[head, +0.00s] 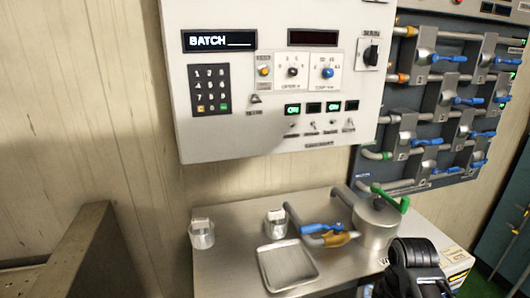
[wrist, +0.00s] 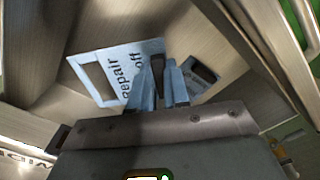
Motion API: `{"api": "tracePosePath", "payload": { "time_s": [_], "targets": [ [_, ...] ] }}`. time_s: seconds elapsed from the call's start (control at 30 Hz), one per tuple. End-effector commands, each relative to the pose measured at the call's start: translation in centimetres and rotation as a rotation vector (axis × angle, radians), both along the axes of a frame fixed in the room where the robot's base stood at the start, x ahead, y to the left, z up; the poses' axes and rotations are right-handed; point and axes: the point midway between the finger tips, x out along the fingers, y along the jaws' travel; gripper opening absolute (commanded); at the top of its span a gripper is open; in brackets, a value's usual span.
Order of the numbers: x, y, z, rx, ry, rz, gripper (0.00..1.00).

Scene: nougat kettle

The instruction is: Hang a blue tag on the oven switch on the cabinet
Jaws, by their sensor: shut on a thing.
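My gripper (wrist: 165,88) is shut on a pale blue tag (wrist: 112,72) in the wrist view. The tag has a rectangular cut-out at its left end and dark lettering, "Repair off"; the fingers cover its middle. A bluish piece with a dark opening (wrist: 201,74) shows right of the fingers; I cannot tell if it is the same tag. In the head view a white control cabinet (head: 220,135) hangs on the wall, with a black rotary switch (head: 371,52) at its upper right. I cannot read which switch is the oven's. The fingertips are hidden in the head view.
Below the cabinet stands a metal table with two small cups (head: 202,235) (head: 276,224) holding pale pieces, an empty tray (head: 287,266) and a lidded kettle (head: 376,222). A pipe panel with blue-handled valves (head: 444,98) is at right. Space before the cabinet is clear.

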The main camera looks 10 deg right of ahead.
Motion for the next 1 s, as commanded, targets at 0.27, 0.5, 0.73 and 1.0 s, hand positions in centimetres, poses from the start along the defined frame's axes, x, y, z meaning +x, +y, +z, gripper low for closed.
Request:
{"api": "tracePosePath", "payload": {
  "time_s": [0.27,0.5,0.73,1.0],
  "targets": [
    [0.7,3.9,-1.3,0.000,0.001,-0.423,0.00],
    [0.9,6.6,-2.2,0.000,0.001,-0.731,0.00],
    [1.0,7.7,-2.5,0.000,0.000,-0.872,0.00],
    [1.0,7.8,-2.6,0.000,-0.001,-0.889,0.00]
  ]
}}
